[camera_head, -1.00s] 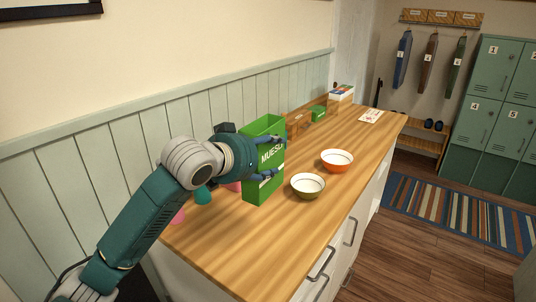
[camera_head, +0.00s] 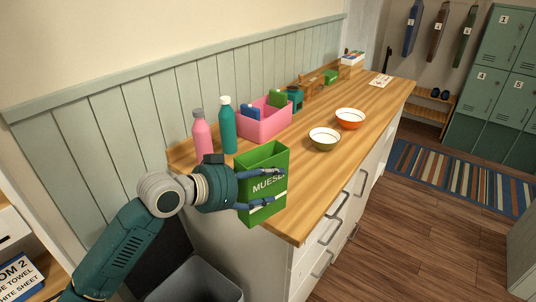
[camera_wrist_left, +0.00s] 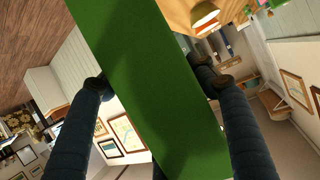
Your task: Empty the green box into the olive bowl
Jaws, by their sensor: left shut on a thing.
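The green box (camera_head: 262,205), lettered like "MUESLI", is upright with its open top showing; I see no contents inside. My left gripper (camera_head: 275,188) is shut on it, with fingers around its sides. The box is in front of the counter's near-left corner; whether it touches the counter I cannot tell. In the left wrist view the green box (camera_wrist_left: 145,70) fills the middle between the fingers. The olive bowl (camera_head: 324,147) stands upright on the counter, right of and beyond the box, apart from it. It looks empty. My right gripper is out of view.
An orange bowl (camera_head: 350,119) stands just beyond the olive one. A pink bottle (camera_head: 202,138), a teal bottle (camera_head: 227,128) and a pink bin (camera_head: 268,120) stand along the wall. The wooden counter (camera_head: 310,180) is clear between the box and the bowls. A grey bin (camera_head: 195,285) is below.

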